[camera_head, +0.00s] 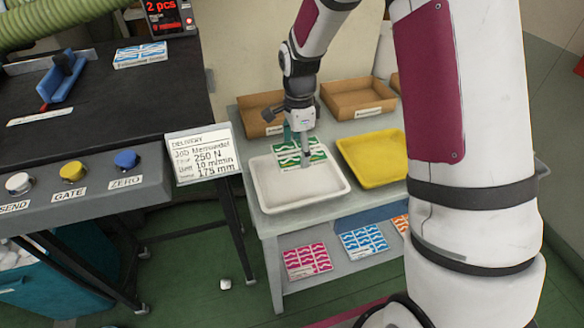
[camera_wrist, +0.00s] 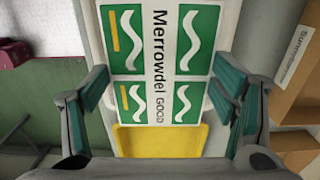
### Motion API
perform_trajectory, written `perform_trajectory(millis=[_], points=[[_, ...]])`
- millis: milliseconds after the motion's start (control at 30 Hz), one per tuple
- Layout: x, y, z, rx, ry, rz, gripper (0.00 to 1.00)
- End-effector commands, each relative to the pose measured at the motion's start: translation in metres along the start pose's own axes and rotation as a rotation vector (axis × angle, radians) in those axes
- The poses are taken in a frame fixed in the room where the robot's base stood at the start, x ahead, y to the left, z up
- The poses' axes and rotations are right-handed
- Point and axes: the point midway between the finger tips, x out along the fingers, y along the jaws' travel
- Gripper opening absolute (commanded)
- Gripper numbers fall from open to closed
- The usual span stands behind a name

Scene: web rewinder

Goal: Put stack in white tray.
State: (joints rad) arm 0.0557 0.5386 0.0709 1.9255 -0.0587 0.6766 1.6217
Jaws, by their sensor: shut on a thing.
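The stack (camera_head: 287,158) is a flat bundle of green and white labels, held between the fingers of my gripper (camera_head: 298,155). In the wrist view, the stack (camera_wrist: 157,60) reads "Merrowdel GOOD" and lies between the two teal-padded fingers of my gripper (camera_wrist: 160,105). The white tray (camera_head: 295,201) stands at the left end of a grey table. In the head view the stack overlaps the back part of this tray. I cannot tell whether it touches the tray floor. My gripper hides part of the stack.
A yellow tray (camera_head: 376,165) stands right of the white one. Brown boxes (camera_head: 358,97) line the table's back. A lower shelf holds pink (camera_head: 306,261) and blue (camera_head: 363,241) label sheets. A delivery sign (camera_head: 203,154) and a button console (camera_head: 90,183) stand left.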

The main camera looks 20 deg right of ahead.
Motion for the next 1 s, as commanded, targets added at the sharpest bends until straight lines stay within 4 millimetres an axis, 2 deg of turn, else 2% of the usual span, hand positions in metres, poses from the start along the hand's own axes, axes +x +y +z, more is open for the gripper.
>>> perform_trajectory(millis=[300,567,733,1000], points=[[0.051,0.002,0.0,0.001,-0.001,0.004,0.45],[0.071,0.001,0.0,0.0,-0.001,0.003,0.45],[0.094,0.002,0.0,0.0,-0.001,0.004,0.45],[0.098,0.0,0.0,0.0,-0.001,0.0,0.45]])
